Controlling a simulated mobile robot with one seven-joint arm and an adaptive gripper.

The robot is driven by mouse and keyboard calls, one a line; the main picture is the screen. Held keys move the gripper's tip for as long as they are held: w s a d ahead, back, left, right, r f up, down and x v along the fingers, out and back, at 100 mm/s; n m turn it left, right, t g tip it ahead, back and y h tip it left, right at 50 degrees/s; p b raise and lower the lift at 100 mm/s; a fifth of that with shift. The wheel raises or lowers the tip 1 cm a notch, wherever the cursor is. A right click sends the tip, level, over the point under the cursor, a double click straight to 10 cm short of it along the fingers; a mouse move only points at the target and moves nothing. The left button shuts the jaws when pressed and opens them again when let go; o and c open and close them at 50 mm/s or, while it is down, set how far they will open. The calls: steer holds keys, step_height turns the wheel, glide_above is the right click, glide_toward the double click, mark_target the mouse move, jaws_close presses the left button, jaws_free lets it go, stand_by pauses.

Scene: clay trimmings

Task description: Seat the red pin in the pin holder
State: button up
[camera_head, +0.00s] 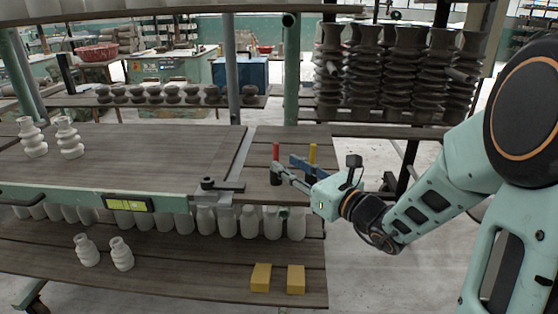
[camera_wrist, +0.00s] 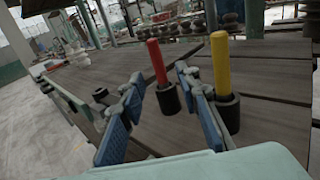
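The red pin (camera_head: 276,151) stands upright at the right part of the upper board. In the wrist view the red pin (camera_wrist: 157,62) rises from a dark cylinder (camera_wrist: 168,99), seen between and slightly beyond my fingertips. A yellow pin (camera_head: 312,154) stands to its right; in the wrist view the yellow pin (camera_wrist: 220,62) also has a dark cylinder (camera_wrist: 228,113) at its foot, outside my right finger. My gripper (camera_head: 286,166) is open, its blue-padded fingers (camera_wrist: 159,78) apart. I cannot tell whether either finger touches the red pin, or which dark cylinder is the pin holder.
A metal clamp (camera_head: 212,187) sits on the board left of my gripper, near a level (camera_head: 130,203) on the front edge. Pale clay pieces (camera_head: 68,138) stand far left. Yellow blocks (camera_head: 261,277) lie on the lower shelf. The upper board's middle (camera_head: 150,150) is clear.

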steer(key=v, duration=0.6)
steer(key=shift+s+d, duration=0.25)
steer(key=shift+s, duration=0.1)
steer(key=shift+r, duration=0.15)
